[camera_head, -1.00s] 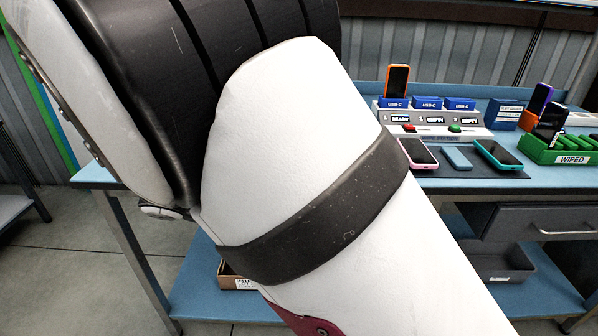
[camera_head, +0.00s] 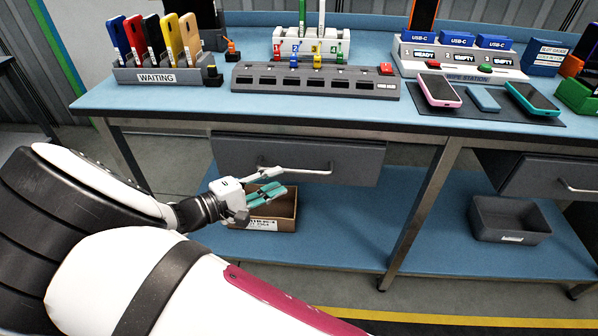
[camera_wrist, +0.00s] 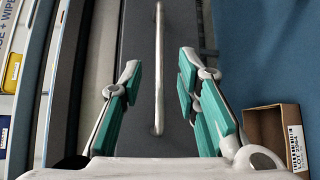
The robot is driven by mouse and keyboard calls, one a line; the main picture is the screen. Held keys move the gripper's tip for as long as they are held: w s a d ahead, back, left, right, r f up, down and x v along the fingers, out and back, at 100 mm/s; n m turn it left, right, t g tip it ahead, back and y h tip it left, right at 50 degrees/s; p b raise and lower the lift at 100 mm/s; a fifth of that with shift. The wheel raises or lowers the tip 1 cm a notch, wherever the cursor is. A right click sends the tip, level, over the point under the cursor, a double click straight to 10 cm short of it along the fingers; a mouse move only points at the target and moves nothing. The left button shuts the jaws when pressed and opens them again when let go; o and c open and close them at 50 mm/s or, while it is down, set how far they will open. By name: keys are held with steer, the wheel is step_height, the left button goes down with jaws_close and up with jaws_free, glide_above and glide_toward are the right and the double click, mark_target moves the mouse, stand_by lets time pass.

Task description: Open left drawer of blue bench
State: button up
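The left drawer (camera_head: 352,160) is a dark grey front under the blue bench top (camera_head: 210,107) and looks shut. Its pale bar handle (camera_head: 312,172) runs along the front, its left part crossed by a finger of my gripper (camera_head: 272,190). My gripper is open, with teal pads, in front of the drawer. In the wrist view, the handle (camera_wrist: 159,65) runs lengthwise between the two spread fingers of my gripper (camera_wrist: 158,82), with a gap on both sides. Whether the fingertips reach the handle's depth I cannot tell.
A cardboard box (camera_head: 285,210) stands on the lower shelf below my gripper. A bench leg (camera_head: 420,210) separates this drawer from the right drawer (camera_head: 545,177). A grey bin (camera_head: 510,222) sits on the shelf. Phones and racks cover the top.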

mark_target(298, 170)
steer(key=b+x, duration=0.1)
steer(key=x, duration=0.7)
steer(key=shift+a, duration=0.1)
jaws_close()
